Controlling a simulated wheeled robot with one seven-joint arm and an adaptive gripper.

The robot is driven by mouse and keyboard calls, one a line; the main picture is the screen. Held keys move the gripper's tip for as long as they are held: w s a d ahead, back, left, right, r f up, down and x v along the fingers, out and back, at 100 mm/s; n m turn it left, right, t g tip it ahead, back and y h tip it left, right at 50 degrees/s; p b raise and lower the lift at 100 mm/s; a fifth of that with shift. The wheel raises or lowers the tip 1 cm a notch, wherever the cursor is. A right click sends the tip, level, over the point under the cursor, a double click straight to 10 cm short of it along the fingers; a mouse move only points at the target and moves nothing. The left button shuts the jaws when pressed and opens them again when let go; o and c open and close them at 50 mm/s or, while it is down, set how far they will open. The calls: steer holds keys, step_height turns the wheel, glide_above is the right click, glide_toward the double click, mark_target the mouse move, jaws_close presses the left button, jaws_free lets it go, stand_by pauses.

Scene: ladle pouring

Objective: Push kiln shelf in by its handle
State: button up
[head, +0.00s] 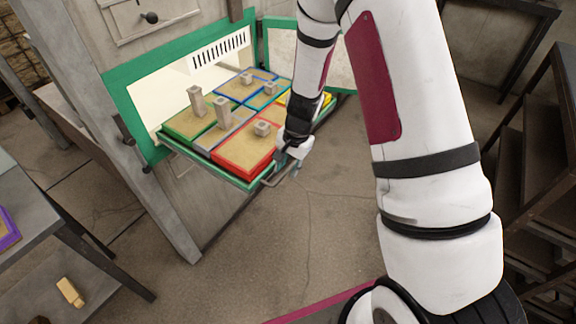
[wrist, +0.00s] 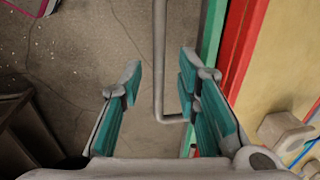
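The kiln shelf (head: 215,172) is a green-edged tray extending out of the green-framed kiln opening. Its grey bar handle (head: 267,182) sticks out from the front edge. My gripper (head: 285,165) is at the handle, just off the shelf's front right side. In the wrist view my gripper (wrist: 160,75) is open, with teal-padded fingers apart. The handle (wrist: 159,60) runs lengthwise through the gap between them, with floor showing on both sides of the bar. I cannot tell whether either finger touches the bar.
Several coloured trays with sandy tops and grey blocks sit on the shelf, including a red one (head: 243,158). The kiln door (head: 310,60) stands open behind. A grey table (head: 40,215) is at left and a dark rack (head: 540,180) at right. Floor before the shelf is clear.

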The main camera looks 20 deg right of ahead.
jaws_close()
steer(key=shift+w, duration=0.1)
